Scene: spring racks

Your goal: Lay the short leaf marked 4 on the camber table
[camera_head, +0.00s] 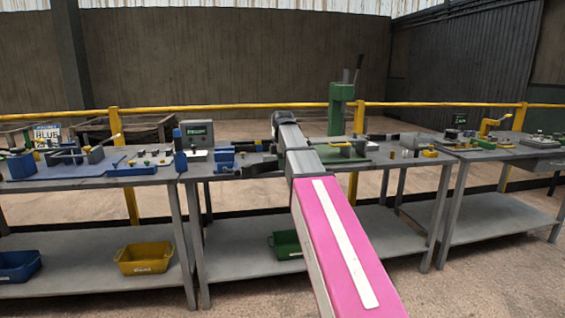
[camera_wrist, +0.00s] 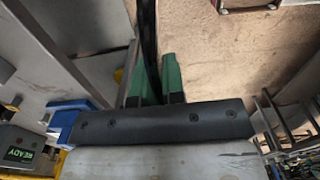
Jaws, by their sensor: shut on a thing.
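My gripper (camera_wrist: 153,78) shows in the wrist view with two green fingers shut on a dark narrow leaf (camera_wrist: 148,35). The leaf runs up and out of the top of that view, and no number can be read on it. In the head view my arm reaches over the middle bench, and its far end hides the fingers. A dark curved strip (camera_head: 262,169) shows beside the arm there; I cannot tell if it is the held leaf. I cannot tell which fixture is the camber table.
A left bench (camera_head: 100,183) and right bench (camera_head: 510,153) carry more fixtures. A yellow bin (camera_head: 145,258) and green bin (camera_head: 287,245) stand on lower shelves. A yellow rail (camera_head: 230,107) runs behind.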

